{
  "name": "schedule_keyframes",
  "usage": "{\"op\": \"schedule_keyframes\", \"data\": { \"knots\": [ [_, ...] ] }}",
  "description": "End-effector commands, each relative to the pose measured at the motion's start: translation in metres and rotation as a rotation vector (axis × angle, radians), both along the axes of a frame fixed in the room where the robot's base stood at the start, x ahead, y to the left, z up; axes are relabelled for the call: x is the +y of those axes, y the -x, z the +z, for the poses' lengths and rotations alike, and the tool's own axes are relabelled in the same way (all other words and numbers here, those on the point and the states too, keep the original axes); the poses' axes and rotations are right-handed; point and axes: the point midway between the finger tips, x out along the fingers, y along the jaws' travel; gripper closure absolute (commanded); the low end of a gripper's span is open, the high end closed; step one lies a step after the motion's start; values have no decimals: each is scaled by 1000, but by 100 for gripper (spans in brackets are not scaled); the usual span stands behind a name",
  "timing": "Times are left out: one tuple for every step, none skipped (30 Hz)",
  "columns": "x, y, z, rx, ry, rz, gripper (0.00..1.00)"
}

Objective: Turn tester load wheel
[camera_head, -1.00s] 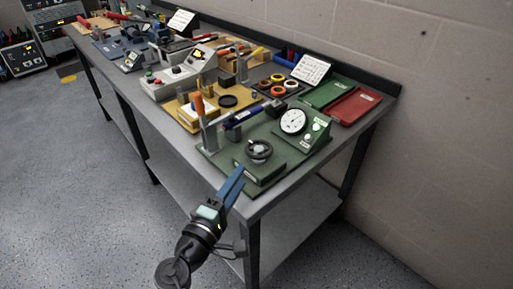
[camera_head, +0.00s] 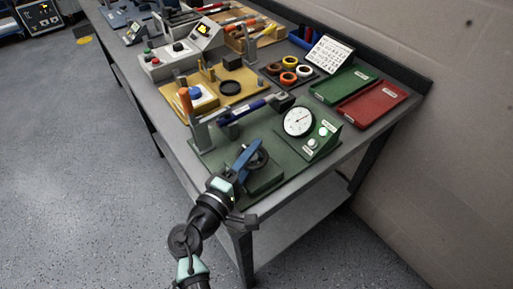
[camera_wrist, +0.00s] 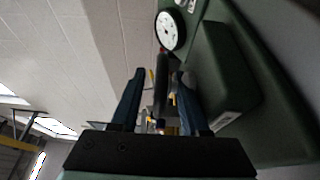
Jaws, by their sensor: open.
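The tester's black load wheel (camera_head: 263,159) sits on a low block at the front of the green tester base (camera_head: 286,167). My gripper (camera_head: 254,146) is at the wheel, its blue fingers covering part of it in the head view. In the wrist view my gripper (camera_wrist: 159,72) has its two fingers apart, with a dark upright part between them that looks like the wheel seen edge-on. I cannot tell whether either finger touches it. The tester's white dial gauge (camera_head: 298,121) stands behind the wheel, and the gauge also shows in the wrist view (camera_wrist: 171,30).
Green (camera_head: 343,84) and red (camera_head: 372,103) trays lie at the back right. The bench (camera_head: 177,139) edge is close to my arm. Open floor lies left.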

Motion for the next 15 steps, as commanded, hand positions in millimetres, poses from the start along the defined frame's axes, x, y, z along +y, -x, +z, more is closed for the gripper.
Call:
{"op": "schedule_keyframes", "data": {
  "knots": [
    [0,0,0,0,0,0,55],
    [0,0,0,0,0,0,55],
    [0,0,0,0,0,0,55],
    [0,0,0,0,0,0,60],
    [0,0,0,0,0,0,66],
    [0,0,0,0,0,0,73],
    [0,0,0,0,0,0,78],
    [0,0,0,0,0,0,84],
    [0,0,0,0,0,0,91],
    [0,0,0,0,0,0,96],
    [0,0,0,0,0,0,100],
    [0,0,0,0,0,0,100],
    [0,0,0,0,0,0,100],
    [0,0,0,0,0,0,100],
    [0,0,0,0,0,0,100]
  ]
}}
